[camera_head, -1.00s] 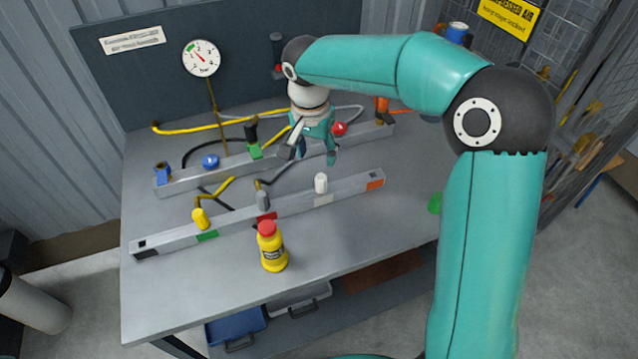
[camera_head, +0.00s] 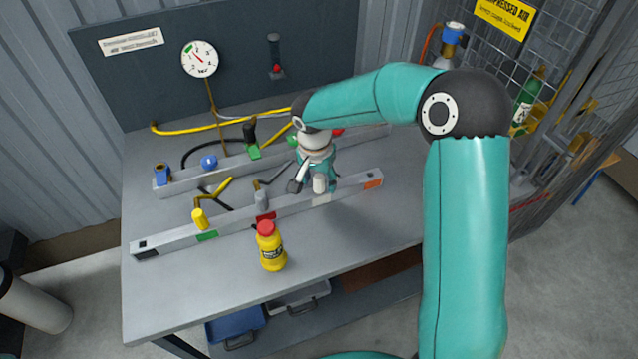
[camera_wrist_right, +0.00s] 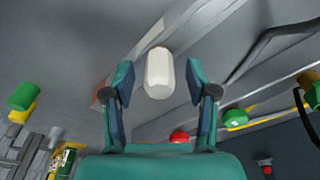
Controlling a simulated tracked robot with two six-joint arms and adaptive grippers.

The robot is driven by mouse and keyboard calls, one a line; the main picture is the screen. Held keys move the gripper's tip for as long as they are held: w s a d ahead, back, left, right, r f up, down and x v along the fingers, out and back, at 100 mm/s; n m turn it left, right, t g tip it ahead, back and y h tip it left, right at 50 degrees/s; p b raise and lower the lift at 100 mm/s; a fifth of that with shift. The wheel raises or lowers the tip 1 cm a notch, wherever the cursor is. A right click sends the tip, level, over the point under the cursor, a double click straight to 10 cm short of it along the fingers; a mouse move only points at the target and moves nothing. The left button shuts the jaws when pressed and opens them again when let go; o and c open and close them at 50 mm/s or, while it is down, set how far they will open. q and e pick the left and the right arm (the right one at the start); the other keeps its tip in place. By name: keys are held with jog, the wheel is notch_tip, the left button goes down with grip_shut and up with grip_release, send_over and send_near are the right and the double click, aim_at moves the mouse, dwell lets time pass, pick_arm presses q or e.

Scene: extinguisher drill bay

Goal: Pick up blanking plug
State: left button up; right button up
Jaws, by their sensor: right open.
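The white blanking plug (camera_head: 320,185) stands upright on the front metal rail (camera_head: 350,186), near its right end. In the right wrist view the plug (camera_wrist_right: 159,73) sits between the two fingertips, with a gap on each side. My right gripper (camera_head: 314,186) is open and comes down at the plug from above and behind, its fingers on either side. It is not closed on the plug. My left gripper is in no view.
A yellow bottle with a red cap (camera_head: 271,247) stands in front of the rail. The back rail (camera_head: 180,183) carries coloured fittings and hoses. The bench front right is clear.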

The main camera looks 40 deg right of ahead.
grip_shut()
jog(key=shift+r, duration=0.1)
notch_tip(320, 180, up, 20)
dwell(0.8)
